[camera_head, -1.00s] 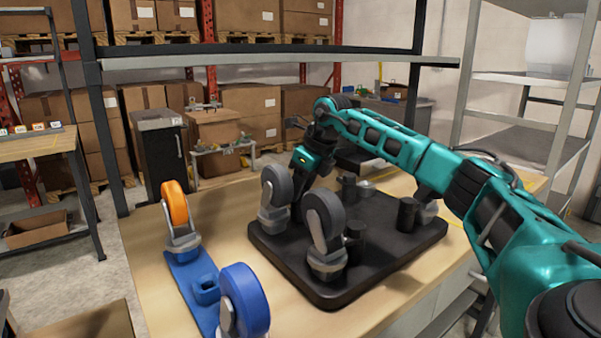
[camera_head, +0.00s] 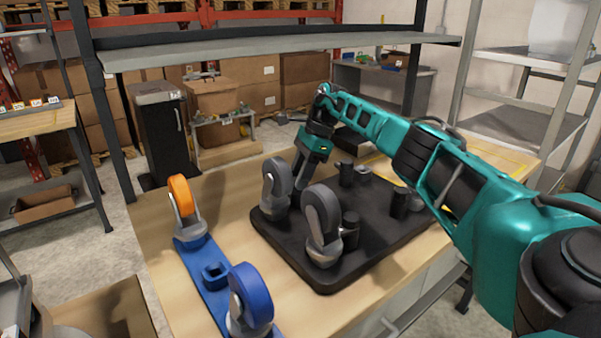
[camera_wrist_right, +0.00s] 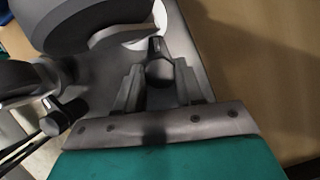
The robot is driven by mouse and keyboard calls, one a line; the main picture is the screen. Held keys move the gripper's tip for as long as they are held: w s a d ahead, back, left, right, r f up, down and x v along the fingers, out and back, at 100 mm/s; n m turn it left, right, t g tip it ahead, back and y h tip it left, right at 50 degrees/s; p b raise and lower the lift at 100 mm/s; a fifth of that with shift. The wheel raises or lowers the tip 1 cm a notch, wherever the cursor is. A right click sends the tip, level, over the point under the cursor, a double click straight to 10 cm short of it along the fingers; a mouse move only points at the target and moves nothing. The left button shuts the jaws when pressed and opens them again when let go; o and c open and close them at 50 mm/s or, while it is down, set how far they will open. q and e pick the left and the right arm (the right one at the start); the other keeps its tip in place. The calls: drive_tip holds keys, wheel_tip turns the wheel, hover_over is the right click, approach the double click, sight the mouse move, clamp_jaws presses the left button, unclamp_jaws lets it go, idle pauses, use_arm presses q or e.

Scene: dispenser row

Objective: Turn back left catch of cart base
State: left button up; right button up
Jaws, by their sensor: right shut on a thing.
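The cart base (camera_head: 379,239) is a dark slab lying on the wooden bench, with grey-wheeled casters standing up on its left side, a far one (camera_head: 277,182) and a near one (camera_head: 322,215). My right gripper (camera_head: 298,188) reaches down between these two casters; its fingertips are largely hidden in the head view. In the right wrist view, the fingers sit on both sides of a small dark catch (camera_wrist_right: 160,72) beside a caster wheel (camera_wrist_right: 95,22), and the gripper is shut on it. My left gripper is not in view.
Dark cylinders (camera_head: 400,203) stand on the right of the base. A blue holder (camera_head: 214,277) with an orange wheel (camera_head: 181,195) and a blue wheel (camera_head: 251,295) lies to its left. A grey shelf (camera_head: 270,52) spans above the bench's back.

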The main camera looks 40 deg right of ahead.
drive_tip(key=shift+w+f+n+g+b, duration=0.15)
drive_tip(key=shift+n+g+b, duration=0.3)
drive_tip(key=shift+n, duration=0.45)
drive_tip(key=shift+n+b, duration=0.6)
drive_tip(key=shift+b, duration=0.05)
drive_tip(key=shift+g, duration=0.25)
drive_tip(key=shift+n, duration=0.3)
drive_tip(key=o, duration=0.8)
drive_tip(key=shift+c, duration=0.2)
drive_tip(key=shift+r, duration=0.2)
